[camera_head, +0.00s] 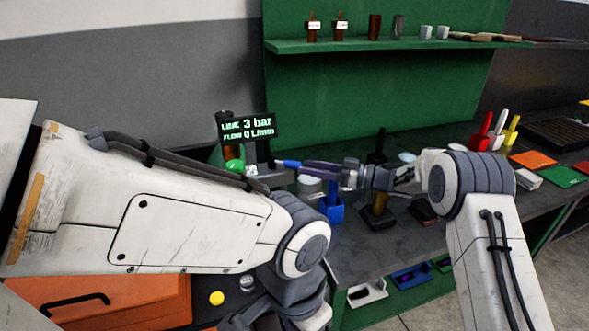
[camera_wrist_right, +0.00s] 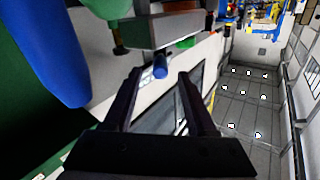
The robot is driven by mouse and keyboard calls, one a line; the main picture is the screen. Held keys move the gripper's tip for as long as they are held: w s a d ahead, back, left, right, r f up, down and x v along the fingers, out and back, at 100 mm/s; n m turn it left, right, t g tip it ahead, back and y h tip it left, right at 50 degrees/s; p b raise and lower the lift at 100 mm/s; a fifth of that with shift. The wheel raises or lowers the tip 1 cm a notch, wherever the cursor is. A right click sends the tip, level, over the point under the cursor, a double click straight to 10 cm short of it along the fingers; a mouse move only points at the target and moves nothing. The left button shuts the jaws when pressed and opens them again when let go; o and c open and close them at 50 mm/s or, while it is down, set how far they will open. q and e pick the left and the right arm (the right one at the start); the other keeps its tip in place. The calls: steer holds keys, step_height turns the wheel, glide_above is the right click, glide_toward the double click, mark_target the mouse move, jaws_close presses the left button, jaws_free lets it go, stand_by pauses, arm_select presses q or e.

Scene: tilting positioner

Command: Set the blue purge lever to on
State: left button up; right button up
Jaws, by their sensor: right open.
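The blue purge lever (camera_head: 287,163) shows in the head view as a small blue bar beside the valve fittings below the display (camera_head: 247,127). The display reads line 3 bar and flow 0 L/min. My right gripper (camera_head: 312,168) reaches in from the right at the lever. In the right wrist view my right gripper (camera_wrist_right: 158,82) is open, and a small blue rounded end (camera_wrist_right: 160,68) shows between its fingertips beneath a grey block. Whether the fingers touch it, I cannot tell. My left arm crosses the front left; its fingers are hidden.
A green knob (camera_head: 235,166) is left of the lever. A blue holder (camera_head: 332,209) stands on the bench below my right gripper. A large blurred blue shape (camera_wrist_right: 45,50) is close to the right wrist camera. An orange case (camera_head: 110,300) is at front left.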

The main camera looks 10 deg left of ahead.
steer(key=shift+s+d, duration=0.2)
steer(key=shift+d, duration=1.25)
